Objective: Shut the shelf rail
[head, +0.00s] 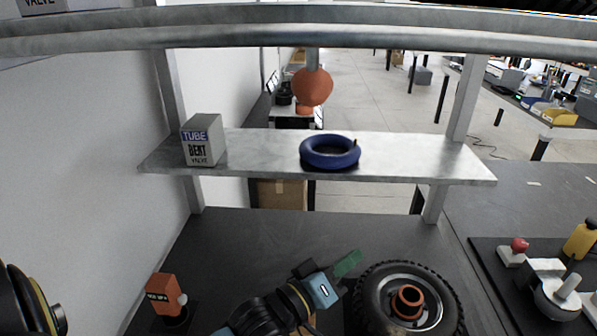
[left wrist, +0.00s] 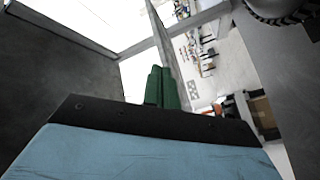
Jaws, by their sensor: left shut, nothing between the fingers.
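The shelf rail (head: 230,38) is a grey metal bar running across the top of the head view, above the shelf board (head: 260,143). A round orange knob (head: 312,87) hangs on a short grey stem from its middle. My left gripper (head: 348,263) is low in the head view, below the shelf and left of the wheel. Its green fingers are together with nothing between them, well apart from the knob. The left wrist view shows these fingers (left wrist: 163,88) too. My right gripper is not in view.
A "TUBE" box (head: 203,143) and a blue inner tube (head: 330,152) sit on the shelf board. A black tyre wheel (head: 370,285) lies on the dark bench (head: 250,235). An orange box (head: 163,293) stands at left. The bench middle is clear.

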